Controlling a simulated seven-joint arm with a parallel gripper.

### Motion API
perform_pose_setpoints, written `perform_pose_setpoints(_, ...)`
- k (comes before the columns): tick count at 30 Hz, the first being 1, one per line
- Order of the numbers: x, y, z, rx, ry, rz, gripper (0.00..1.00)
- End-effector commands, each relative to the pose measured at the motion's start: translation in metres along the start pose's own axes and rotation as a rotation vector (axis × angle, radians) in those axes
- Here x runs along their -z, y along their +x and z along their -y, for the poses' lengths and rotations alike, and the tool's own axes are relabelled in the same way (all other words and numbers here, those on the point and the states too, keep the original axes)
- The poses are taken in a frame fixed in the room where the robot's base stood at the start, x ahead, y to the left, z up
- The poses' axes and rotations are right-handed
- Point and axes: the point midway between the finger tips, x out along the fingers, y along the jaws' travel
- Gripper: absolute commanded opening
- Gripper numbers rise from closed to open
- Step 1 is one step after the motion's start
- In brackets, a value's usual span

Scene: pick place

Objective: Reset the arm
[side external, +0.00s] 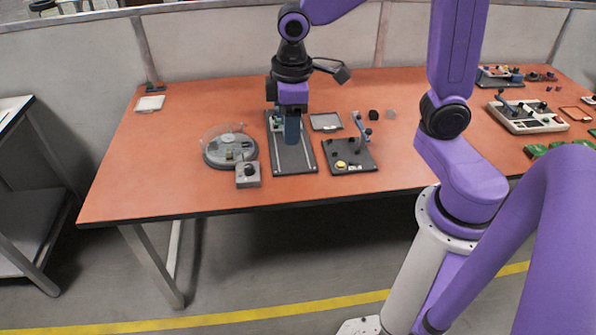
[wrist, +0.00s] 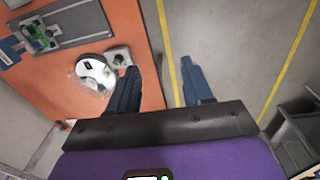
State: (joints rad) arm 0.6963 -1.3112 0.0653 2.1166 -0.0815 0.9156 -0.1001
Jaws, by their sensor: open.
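My gripper (side external: 291,138) shows in the side external view pointing down, in front of a dark rectangular panel (side external: 305,158) on the orange table. In the wrist view its two blue fingers (wrist: 158,82) are spread apart with nothing between them. The table's edge and bare floor show beyond the fingers there. I cannot tell the exact height of the fingertips above the table.
A round device with a clear cover (side external: 216,158) and a small grey box with a black knob (side external: 248,180) stand left of the panel. A joystick plate (side external: 352,163) is to its right. More panels (side external: 528,118) sit far right.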

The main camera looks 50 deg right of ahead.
Motion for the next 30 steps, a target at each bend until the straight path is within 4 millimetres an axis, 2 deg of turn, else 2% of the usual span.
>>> perform_pose_setpoints(1,-0.012,-0.004,0.016,0.008,-0.035,-0.005,0.5)
perform_pose_setpoints(6,-0.056,-0.009,0.062,0.037,-0.146,-0.011,0.5)
perform_pose_setpoints(10,-0.092,-0.009,0.088,0.056,-0.226,-0.011,0.5)
perform_pose_setpoints(15,-0.129,-0.007,0.107,0.075,-0.301,-0.009,0.5)
perform_pose_setpoints(21,-0.145,-0.006,0.114,0.082,-0.333,-0.006,0.5)
perform_pose_setpoints(30,-0.145,-0.006,0.114,0.083,-0.333,-0.006,0.5)
